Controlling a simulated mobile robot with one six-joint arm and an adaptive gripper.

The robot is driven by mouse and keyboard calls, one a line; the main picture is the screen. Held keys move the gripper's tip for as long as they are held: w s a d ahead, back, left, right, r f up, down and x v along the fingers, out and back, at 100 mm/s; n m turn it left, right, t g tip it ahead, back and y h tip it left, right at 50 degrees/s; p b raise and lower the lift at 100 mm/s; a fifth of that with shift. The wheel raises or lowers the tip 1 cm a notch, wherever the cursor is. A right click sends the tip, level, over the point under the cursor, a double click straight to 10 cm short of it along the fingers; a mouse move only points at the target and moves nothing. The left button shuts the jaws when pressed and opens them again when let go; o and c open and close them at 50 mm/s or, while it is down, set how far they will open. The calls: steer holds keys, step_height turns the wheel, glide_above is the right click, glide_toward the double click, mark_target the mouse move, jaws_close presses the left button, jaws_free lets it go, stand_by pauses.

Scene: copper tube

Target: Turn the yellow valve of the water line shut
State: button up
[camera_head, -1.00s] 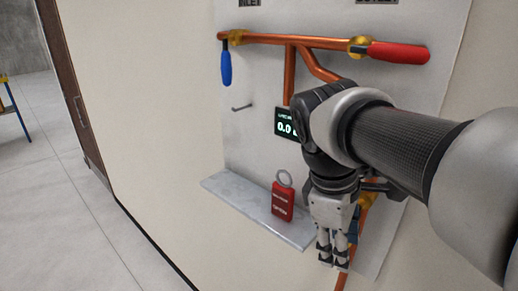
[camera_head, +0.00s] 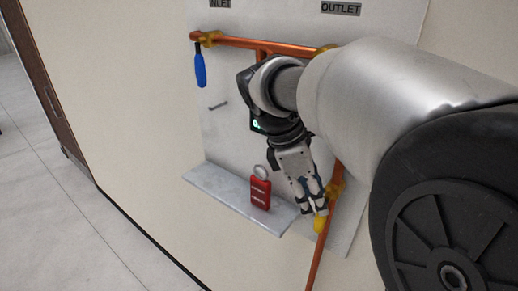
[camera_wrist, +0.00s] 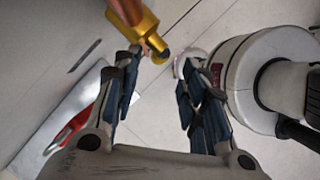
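In the head view, a gold valve body (camera_head: 337,188) sits on the lower copper pipe (camera_head: 318,255), right of the shelf. A bright yellow handle end (camera_head: 320,224) shows just below my fingertips; the rest of it is hidden by my gripper (camera_head: 315,208). In the wrist view, the gold valve body (camera_wrist: 146,32) with a dark round end is beside and just past the left fingertip. My gripper (camera_wrist: 160,62) is open there, with floor visible between the fingers. I cannot tell whether a finger touches the valve or handle.
A blue-handled valve (camera_head: 200,68) hangs at the inlet, upper left. Open floor (camera_head: 60,220) lies left.

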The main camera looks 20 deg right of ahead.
mark_target(321, 219)
steer(key=x, duration=0.7)
steer(key=shift+d+f, duration=0.15)
steer(key=shift+f, duration=0.2)
jaws_close()
stand_by(0.4)
